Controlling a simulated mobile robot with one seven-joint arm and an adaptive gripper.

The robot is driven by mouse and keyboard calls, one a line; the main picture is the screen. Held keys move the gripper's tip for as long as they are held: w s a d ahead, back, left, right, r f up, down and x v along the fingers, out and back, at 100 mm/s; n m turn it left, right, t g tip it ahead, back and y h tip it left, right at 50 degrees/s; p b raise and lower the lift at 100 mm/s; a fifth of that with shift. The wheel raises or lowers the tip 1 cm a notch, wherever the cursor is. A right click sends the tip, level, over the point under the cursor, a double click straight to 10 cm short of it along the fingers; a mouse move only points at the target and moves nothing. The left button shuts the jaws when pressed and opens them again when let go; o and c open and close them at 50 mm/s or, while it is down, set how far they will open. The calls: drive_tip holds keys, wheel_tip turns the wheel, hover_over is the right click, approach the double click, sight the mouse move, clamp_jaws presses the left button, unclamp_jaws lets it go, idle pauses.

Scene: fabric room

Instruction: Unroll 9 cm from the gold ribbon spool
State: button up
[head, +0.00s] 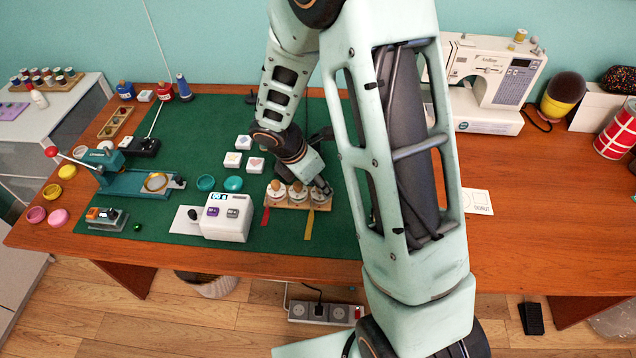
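A wooden stand (291,204) with several ribbon spools sits near the front edge of the green mat. A gold ribbon tail (309,224) hangs from the right part of the stand and lies toward the front edge of the table. A red ribbon tail (265,216) comes from the stand's left end. My gripper (322,188) points down at the right end of the stand, close to the right spool (317,194). Its fingers are small and dark here. I cannot tell whether they touch the spool, or are open or shut.
A white box with a display (226,218) stands left of the stand, and white blocks (233,159) lie behind it. A teal press (140,181) is farther left. A sewing machine (492,75) stands at back right. The right tabletop is mostly clear.

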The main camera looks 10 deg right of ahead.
drive_tip(key=shift+r, duration=0.15)
drive_tip(key=v, duration=1.1)
drive_tip(key=shift+a+r, duration=0.2)
drive_tip(key=shift+r, duration=0.15)
